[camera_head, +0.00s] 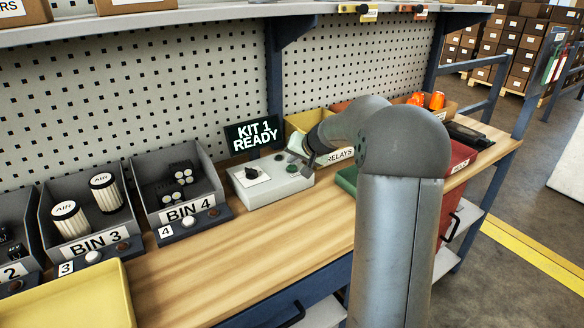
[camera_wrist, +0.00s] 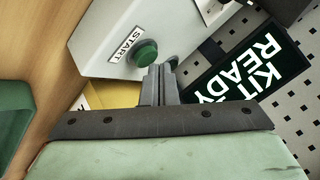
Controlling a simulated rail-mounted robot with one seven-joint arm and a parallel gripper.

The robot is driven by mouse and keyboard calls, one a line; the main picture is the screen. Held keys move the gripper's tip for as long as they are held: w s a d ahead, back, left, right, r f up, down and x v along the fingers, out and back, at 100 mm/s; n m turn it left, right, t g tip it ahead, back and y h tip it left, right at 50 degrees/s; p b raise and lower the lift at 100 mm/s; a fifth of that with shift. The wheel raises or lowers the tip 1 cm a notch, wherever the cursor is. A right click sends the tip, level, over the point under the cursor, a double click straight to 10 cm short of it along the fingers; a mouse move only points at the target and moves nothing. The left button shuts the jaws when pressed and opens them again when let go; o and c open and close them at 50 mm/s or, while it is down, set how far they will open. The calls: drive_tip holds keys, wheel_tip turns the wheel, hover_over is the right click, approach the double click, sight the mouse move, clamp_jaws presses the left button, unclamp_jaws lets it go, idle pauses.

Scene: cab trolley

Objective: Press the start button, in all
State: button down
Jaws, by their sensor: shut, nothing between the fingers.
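The start button is a round green button; it shows in the wrist view (camera_wrist: 146,54) beside a START label, and in the head view (camera_head: 292,168). It sits on a light grey control box (camera_head: 268,190) on the bench. My gripper (camera_wrist: 160,70) is shut and empty. In the wrist view its fingertips are right by the button's edge; I cannot tell whether they touch it. In the head view my gripper (camera_head: 303,158) is at the box's right end, partly hidden by my arm.
A dark sign (camera_head: 253,134) reading KIT 1 READY stands behind the box. A black knob (camera_head: 251,173) is on the box's left part. Bin 4 (camera_head: 178,185) stands to the left, a yellow RELAYS bin (camera_head: 300,121) behind. The bench front (camera_head: 250,250) is clear.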

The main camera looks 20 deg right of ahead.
sight(294, 168)
drive_tip(key=shift+f+b, duration=0.55)
drive_tip(key=shift+b, duration=0.1)
idle(0.5)
drive_tip(key=shift+r, duration=0.1)
drive_tip(key=shift+r+p, duration=0.45)
drive_tip(key=shift+r, duration=0.4)
drive_tip(key=shift+r+p, duration=1.5)
drive_tip(key=shift+r, duration=1.1)
drive_tip(key=shift+f, duration=0.1)
